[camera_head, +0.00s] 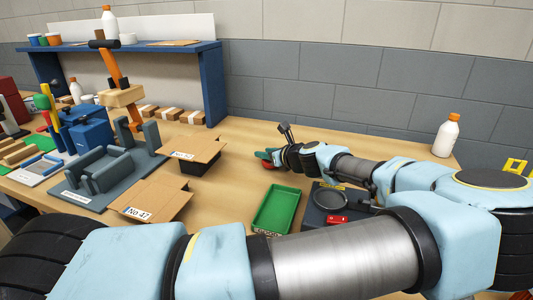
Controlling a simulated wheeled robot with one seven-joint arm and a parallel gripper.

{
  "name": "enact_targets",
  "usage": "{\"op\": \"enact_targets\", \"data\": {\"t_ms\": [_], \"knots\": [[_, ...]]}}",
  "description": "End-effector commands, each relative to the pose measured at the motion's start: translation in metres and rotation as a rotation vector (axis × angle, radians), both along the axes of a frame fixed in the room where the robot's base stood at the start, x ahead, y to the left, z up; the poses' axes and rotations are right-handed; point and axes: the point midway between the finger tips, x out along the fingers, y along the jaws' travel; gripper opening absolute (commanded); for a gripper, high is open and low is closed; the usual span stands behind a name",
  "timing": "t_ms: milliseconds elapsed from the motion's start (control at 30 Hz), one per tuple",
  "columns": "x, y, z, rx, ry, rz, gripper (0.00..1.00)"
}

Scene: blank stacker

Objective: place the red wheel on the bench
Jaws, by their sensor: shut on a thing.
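My arm reaches across the bench (235,180) from the right. I cannot tell whether the wheel touches the bench top.
Brown boards (150,197) and a grey fixture (75,190) are left. A white bottle (446,136) stands right. Bare bench lies behind the gripper.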

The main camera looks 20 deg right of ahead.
Motion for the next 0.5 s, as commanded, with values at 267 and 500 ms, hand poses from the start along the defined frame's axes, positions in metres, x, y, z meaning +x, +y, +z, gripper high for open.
{"op": "enact_targets", "data": {"t_ms": [267,500], "knots": [[0.0003,0.0000,-0.0076,-0.001,0.000,0.000,0.00],[0.0002,0.0001,-0.0093,-0.001,0.000,0.000,0.45]]}}
